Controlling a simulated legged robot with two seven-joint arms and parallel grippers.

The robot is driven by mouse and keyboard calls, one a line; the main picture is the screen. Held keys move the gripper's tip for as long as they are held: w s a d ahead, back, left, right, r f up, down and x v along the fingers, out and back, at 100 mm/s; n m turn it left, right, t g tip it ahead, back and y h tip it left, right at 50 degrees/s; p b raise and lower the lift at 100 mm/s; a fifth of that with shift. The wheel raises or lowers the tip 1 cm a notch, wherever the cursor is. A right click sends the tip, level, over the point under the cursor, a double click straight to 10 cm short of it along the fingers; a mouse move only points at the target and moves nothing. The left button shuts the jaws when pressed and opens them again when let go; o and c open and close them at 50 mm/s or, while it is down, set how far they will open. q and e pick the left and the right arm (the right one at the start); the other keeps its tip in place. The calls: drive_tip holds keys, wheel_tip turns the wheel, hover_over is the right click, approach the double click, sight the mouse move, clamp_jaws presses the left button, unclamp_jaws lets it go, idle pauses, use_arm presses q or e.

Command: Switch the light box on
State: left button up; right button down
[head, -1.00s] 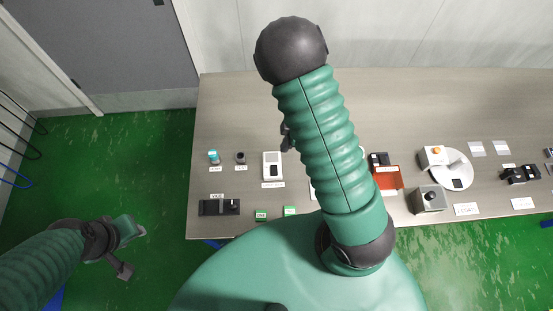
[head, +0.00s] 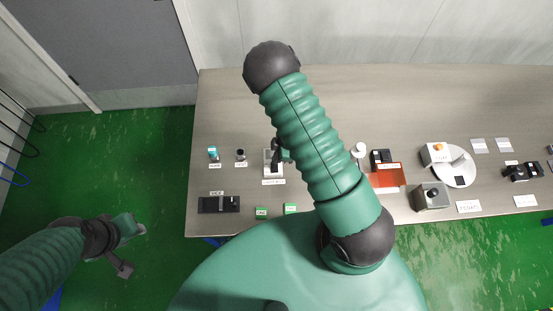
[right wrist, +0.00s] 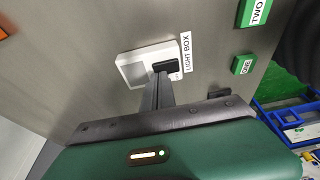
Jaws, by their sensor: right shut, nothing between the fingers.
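The light box (head: 267,169) is a small white unit on the table, left of my right arm in the head view. In the right wrist view the light box (right wrist: 132,68) shows a pale panel and a black switch (right wrist: 172,66), beside its "LIGHT BOX" label (right wrist: 186,52). My right gripper (right wrist: 161,70) is shut and empty, its fingertips over the switch end and hiding part of it. I cannot tell whether they touch, or whether the panel is lit. In the head view my right gripper (head: 275,153) partly covers the box.
Green blocks labelled ONE (head: 261,211) and TWO (head: 291,208) lie at the table's front edge. An orange tray (head: 386,176) is to the right. The back of the table is clear.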

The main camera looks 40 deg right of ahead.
drive_tip(key=shift+f, duration=0.8)
